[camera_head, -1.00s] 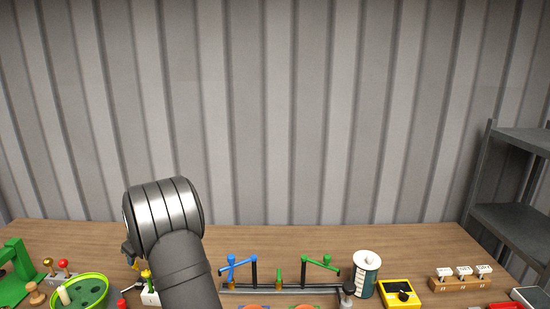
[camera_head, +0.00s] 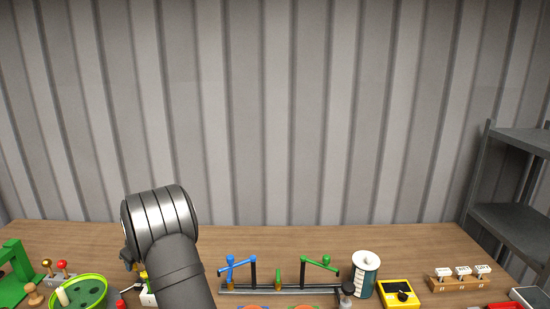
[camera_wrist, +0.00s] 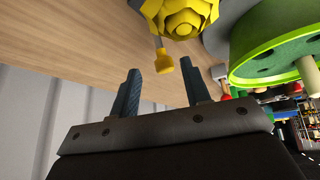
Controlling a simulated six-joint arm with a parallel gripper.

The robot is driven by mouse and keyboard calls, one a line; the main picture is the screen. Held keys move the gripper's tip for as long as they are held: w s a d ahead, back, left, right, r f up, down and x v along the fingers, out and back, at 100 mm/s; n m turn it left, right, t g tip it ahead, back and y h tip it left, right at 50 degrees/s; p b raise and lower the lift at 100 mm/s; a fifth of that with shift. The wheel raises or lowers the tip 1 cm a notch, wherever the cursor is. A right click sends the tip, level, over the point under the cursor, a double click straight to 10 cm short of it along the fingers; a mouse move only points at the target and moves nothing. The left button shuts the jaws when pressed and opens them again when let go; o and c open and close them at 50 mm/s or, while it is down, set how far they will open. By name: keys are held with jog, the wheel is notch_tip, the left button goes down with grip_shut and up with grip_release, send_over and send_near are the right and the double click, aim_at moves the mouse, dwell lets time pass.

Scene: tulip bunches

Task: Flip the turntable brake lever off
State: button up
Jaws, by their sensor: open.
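A small lever with a yellow knob (camera_wrist: 163,62) on a pale stem shows in the wrist view. It stands just beyond my fingertips, roughly in line with the gap between them. A green round turntable (camera_wrist: 262,62) with dark holes and a pale peg is to its right; in the head view the turntable (camera_head: 102,281) is at the lower left. I cannot tell which part the lever is fixed to. My gripper (camera_wrist: 162,87) is open, with nothing seen between its two fingers. In the head view my arm hides most of the gripper and the lever.
A yellow ribbed, flower-like thing (camera_wrist: 182,16) is close beside the lever. In the head view, a rail with blue and green arms (camera_head: 280,291), a white-topped canister (camera_head: 366,276) and a yellow box (camera_head: 399,293) stand to the right. The back of the table (camera_head: 310,240) is clear.

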jog(key=v, duration=1.6)
jog(key=x, duration=1.7)
jog(key=shift+a+f, duration=0.15)
jog(key=shift+a, duration=0.1)
jog(key=shift+a+h, duration=0.5)
jog(key=shift+h, duration=0.2)
jog(key=s+d+r, duration=0.2)
jog(key=d+r, duration=0.2)
jog(key=r, duration=0.2)
jog(key=s+d+r+y, duration=0.1)
jog(key=s+d+r, duration=0.1)
jog(key=r, duration=0.5)
jog(key=shift+d, duration=0.85)
jog(key=shift+s+a+r, duration=0.1)
jog(key=shift+s, duration=0.05)
